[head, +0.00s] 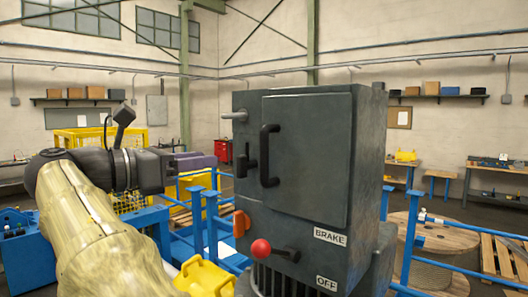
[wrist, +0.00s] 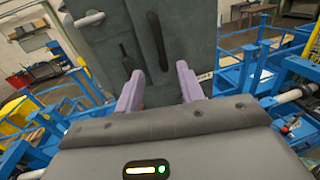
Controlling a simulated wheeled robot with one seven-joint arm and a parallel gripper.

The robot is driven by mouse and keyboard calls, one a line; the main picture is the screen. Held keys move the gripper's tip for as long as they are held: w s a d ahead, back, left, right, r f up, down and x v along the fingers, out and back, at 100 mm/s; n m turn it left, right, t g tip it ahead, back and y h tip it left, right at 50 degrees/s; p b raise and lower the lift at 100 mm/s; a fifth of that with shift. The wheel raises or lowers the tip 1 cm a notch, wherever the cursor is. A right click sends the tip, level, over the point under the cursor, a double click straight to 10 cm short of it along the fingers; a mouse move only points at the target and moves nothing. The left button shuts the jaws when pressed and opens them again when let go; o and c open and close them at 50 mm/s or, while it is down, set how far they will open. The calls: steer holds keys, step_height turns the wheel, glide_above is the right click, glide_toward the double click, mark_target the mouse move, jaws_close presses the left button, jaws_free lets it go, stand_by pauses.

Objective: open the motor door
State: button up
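The motor door (head: 312,135) is a dark grey panel, shut on the front of a dark grey cabinet (head: 368,170). It bears a black vertical bar handle (head: 269,156) near its left edge. A small black lever (head: 243,160) sits left of the handle. In the wrist view the door handle (wrist: 157,42) and the black lever (wrist: 126,58) show beyond my fingers. My gripper (head: 203,162) is left of the cabinet in the head view, pointing toward it. Its two lavender fingers stand apart in the wrist view (wrist: 160,88), with nothing held between them.
A grey peg (head: 234,115) sticks out at the cabinet's upper left. A red-knobbed lever (head: 261,248) and an orange part (head: 241,223) are below the door, near the BRAKE label (head: 330,237). Blue rails (head: 211,225) and a yellow cover (head: 205,277) stand close by. A cable spool (head: 435,235) is right.

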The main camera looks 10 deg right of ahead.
steer(key=p, duration=0.4)
glide_above(265, 180)
steer(key=shift+w+a+r, duration=0.15)
steer(key=shift+w+a, duration=0.1)
steer(key=shift+a, duration=0.15)
steer(key=shift+w+d, duration=0.3)
steer(key=shift+d, duration=0.2)
jaws_close()
